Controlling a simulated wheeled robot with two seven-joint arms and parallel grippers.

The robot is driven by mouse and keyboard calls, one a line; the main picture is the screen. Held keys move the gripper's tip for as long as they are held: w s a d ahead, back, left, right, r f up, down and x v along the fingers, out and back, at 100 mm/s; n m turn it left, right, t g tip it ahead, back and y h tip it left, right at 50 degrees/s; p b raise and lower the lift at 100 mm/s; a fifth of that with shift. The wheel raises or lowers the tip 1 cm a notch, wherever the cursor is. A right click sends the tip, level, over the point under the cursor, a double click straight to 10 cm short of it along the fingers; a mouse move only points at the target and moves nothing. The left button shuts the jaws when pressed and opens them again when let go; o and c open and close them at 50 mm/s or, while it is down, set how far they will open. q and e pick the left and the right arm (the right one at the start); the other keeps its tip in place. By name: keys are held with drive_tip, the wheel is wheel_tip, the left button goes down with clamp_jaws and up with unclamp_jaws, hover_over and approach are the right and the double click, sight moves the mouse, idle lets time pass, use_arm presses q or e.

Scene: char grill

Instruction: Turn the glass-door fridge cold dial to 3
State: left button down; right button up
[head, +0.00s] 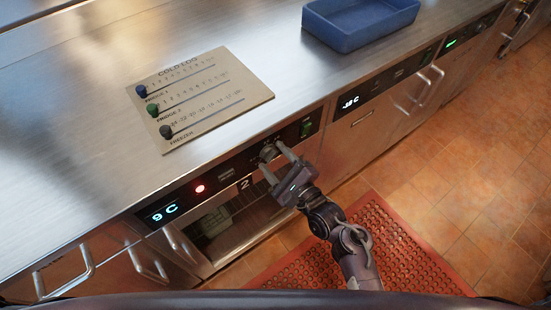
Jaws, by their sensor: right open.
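The glass-door fridge (213,222) is under the steel counter, with a black control strip along its top marked "2". Its display (163,213) reads 9 C and a red light (199,188) glows beside it. The cold dial (268,151) is a small grey knob on the right part of the strip. My right gripper (272,160) is open, with its two fingertips at the dial, one to each side of it as far as I can see. Contact and the dial's numbers cannot be made out. My left gripper is not in view.
A cold log board (225,88) with three coloured sliders lies on the counter. A blue tray (350,28) stands at the back. A green switch (306,127) is right of the dial. The neighbouring unit's display (351,102) reads about -18 C. A red mat (385,235) covers the floor below.

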drive_tip(key=c, duration=1)
drive_tip(key=shift+n, duration=0.3)
